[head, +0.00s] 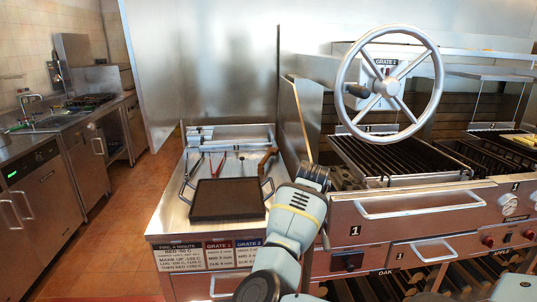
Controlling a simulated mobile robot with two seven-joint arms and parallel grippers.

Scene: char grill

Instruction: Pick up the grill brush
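Several tools lie at the back of the steel counter (170,222), behind a dark square pan (228,199). A brown, bent piece (267,158) at their right end may be the grill brush's handle; I cannot tell for sure, and no bristles show. My arm, seemingly the left, rises from the bottom middle. Its dark end, my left gripper (315,177), is at the counter's right edge, to the right of the pan and the brown piece. Its fingers cannot be made out. My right gripper is not in view; only a pale link shows at the bottom right.
A large handwheel (432,88) stands above the black grill grate (395,158) on the right. A steel partition (300,115) rises between counter and grill. Drawer handles (420,206) stick out in front. Open tiled floor (110,235) lies left of the counter.

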